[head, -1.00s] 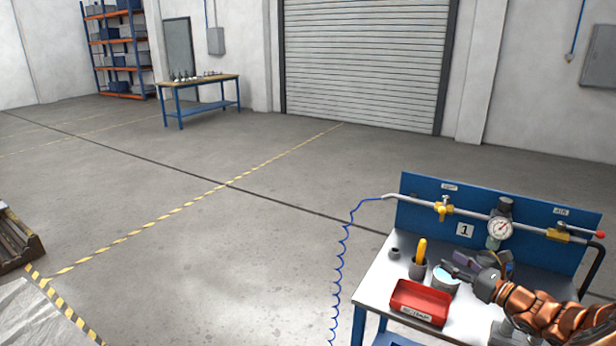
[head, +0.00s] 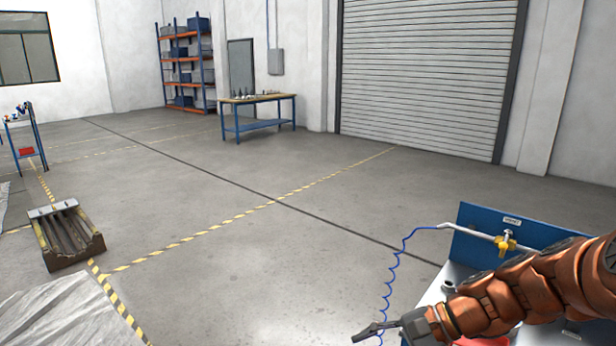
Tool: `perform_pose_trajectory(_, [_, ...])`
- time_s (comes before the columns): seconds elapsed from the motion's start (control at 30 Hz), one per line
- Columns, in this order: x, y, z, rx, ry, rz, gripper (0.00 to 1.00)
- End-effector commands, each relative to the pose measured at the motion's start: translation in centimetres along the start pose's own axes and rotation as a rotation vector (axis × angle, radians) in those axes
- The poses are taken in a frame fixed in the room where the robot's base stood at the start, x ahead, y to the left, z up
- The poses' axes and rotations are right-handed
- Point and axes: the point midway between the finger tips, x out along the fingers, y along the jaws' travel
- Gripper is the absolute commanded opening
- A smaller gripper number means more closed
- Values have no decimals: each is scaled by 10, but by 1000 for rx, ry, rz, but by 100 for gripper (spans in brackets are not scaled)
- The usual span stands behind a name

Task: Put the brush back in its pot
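My gripper (head: 372,331) is at the bottom of the head view, left of the bench's near edge and over the floor. Its dark fingers are small, and I cannot tell whether they are apart or closed. I see no brush in it. The brush and its pot are not visible now; my copper-coloured arm covers most of the bench top, and the rest lies past the picture edge.
The workbench (head: 433,298) has a blue back panel (head: 478,246) with a pipe and yellow valve (head: 505,244). A red tray (head: 490,341) shows partly under my arm. A coiled blue hose (head: 388,285) hangs beside the bench.

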Motion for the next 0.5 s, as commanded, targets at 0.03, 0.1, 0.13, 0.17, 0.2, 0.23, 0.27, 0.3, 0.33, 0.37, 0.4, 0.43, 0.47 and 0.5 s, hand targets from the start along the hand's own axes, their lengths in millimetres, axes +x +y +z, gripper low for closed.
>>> perform_pose_trajectory(0.03, [6, 12, 14, -59, 14, 65, 50])
perform_pose_trajectory(0.1, [13, 30, 28, -129, 29, 150, 50])
perform_pose_trajectory(0.13, [15, 38, 34, -160, 37, 187, 50])
perform_pose_trajectory(0.17, [16, 46, 39, -191, 44, 223, 50])
perform_pose_trajectory(0.2, [18, 57, 45, -228, 54, 272, 50])
perform_pose_trajectory(0.23, [18, 65, 49, -259, 63, 307, 50])
perform_pose_trajectory(0.27, [18, 73, 53, -291, 72, 341, 50])
perform_pose_trajectory(0.3, [17, 83, 58, -329, 83, 388, 50])
perform_pose_trajectory(0.33, [16, 91, 61, -357, 92, 422, 50])
perform_pose_trajectory(0.37, [15, 100, 64, -387, 101, 458, 50])
perform_pose_trajectory(0.4, [12, 110, 67, -424, 113, 503, 50])
perform_pose_trajectory(0.43, [10, 118, 70, -451, 119, 536, 50])
perform_pose_trajectory(0.47, [8, 126, 72, -478, 128, 571, 50])
perform_pose_trajectory(0.5, [4, 136, 74, -514, 141, 616, 50])
